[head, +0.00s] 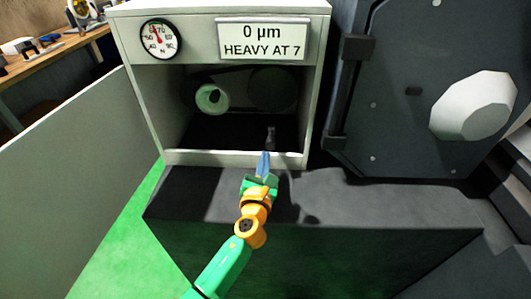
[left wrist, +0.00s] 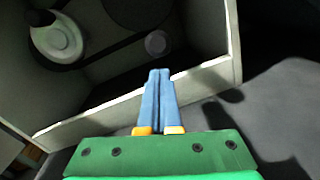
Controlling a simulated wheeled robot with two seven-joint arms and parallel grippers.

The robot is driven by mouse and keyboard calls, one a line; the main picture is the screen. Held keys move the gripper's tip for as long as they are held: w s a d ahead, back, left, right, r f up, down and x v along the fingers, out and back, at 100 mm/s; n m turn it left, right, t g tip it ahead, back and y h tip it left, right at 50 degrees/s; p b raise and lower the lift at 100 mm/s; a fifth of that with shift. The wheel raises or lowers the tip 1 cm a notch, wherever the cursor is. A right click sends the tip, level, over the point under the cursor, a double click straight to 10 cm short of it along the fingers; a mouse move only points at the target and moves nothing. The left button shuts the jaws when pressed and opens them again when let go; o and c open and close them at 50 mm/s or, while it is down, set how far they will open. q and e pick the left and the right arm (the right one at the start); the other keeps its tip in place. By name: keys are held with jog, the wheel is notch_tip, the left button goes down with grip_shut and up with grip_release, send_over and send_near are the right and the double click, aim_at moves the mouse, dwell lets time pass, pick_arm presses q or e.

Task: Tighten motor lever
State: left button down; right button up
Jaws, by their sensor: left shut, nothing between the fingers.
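A small grey lever-like part (head: 270,138), which looks like the motor lever, stands inside the open cabinet near its right front. In the left wrist view its rounded grey end (left wrist: 155,43) shows just beyond my fingertips. My left gripper (head: 263,156) is shut and empty, its blue fingers together at the cabinet's front sill. In the left wrist view the left gripper (left wrist: 158,72) points into the cabinet, and a gap seems to remain between the fingertips and the lever. The lever's base is hard to see in the shadow. My right gripper is not in view.
The cabinet (head: 325,75) has side walls and a low front sill (head: 235,159). Inside are a pale pulley (head: 211,98) and a larger dark wheel (head: 271,90). A dial (head: 160,39) and a "0 µm / HEAVY AT 7" sign (head: 263,40) are above. A dark ledge (head: 380,205) lies in front.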

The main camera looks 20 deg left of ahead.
pick_arm(q)
jog(key=shift+w+d+r, duration=0.1)
jog(key=shift+d+r, duration=0.05)
jog(key=shift+r, duration=0.35)
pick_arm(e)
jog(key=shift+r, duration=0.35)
pick_arm(q)
jog(key=shift+r, duration=0.1)
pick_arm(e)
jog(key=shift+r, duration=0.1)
pick_arm(q)
jog(key=shift+r+p, duration=0.3)
jog(key=shift+p, duration=0.25)
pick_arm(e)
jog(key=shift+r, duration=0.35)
